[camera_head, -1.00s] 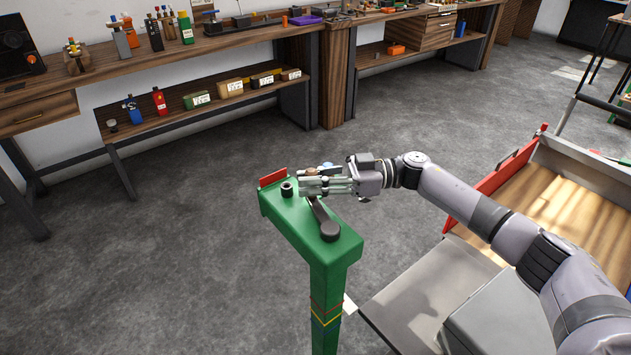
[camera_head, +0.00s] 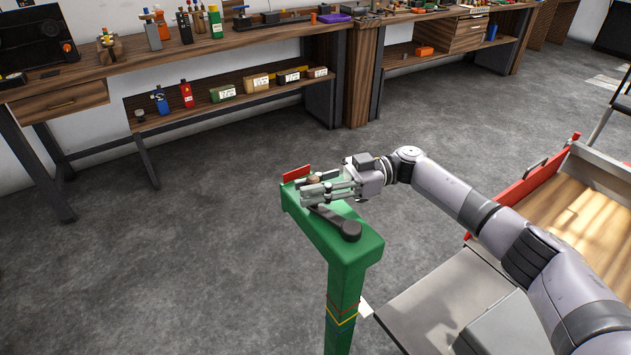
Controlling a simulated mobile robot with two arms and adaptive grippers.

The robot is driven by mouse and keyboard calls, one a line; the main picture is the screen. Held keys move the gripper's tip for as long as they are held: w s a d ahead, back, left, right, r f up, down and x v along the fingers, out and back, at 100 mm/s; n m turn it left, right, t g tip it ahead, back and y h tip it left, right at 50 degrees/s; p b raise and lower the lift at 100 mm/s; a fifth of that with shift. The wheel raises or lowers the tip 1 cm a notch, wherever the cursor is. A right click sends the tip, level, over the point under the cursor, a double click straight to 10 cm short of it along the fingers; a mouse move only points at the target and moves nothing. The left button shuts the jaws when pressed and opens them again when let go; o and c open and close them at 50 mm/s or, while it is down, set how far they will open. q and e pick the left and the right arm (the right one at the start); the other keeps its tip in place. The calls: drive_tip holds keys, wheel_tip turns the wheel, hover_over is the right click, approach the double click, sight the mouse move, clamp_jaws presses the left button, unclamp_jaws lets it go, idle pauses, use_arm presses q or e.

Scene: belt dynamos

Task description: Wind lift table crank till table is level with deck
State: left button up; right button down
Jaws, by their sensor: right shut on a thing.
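A green post (camera_head: 362,246) stands on the floor with a flat top. A dark crank arm (camera_head: 331,219) lies over the top, with its round hub (camera_head: 351,231) at the near right end. My right gripper (camera_head: 312,190) is at the crank's far left end, shut around its handle, which the fingers mostly hide. A brownish round knob (camera_head: 314,180) shows between the fingers. A grey flat surface (camera_head: 430,300) lies right of the post, below a wooden bed (camera_head: 570,225) with a red side; I cannot tell which is table or deck. My left gripper is out of view.
A small red plate (camera_head: 296,173) stands at the post's far left edge. Workbenches (camera_head: 180,60) with bottles and boxes run along the wall. The grey floor (camera_head: 200,260) left of the post is clear.

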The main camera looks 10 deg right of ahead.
drive_tip(key=shift+f, duration=0.1)
drive_tip(key=c, duration=1.4)
unclamp_jaws()
drive_tip(key=shift+s, duration=0.1)
drive_tip(key=d, duration=0.4)
drive_tip(key=w+d, duration=0.1)
drive_tip(key=d, duration=0.7)
drive_tip(key=shift+w, duration=0.3)
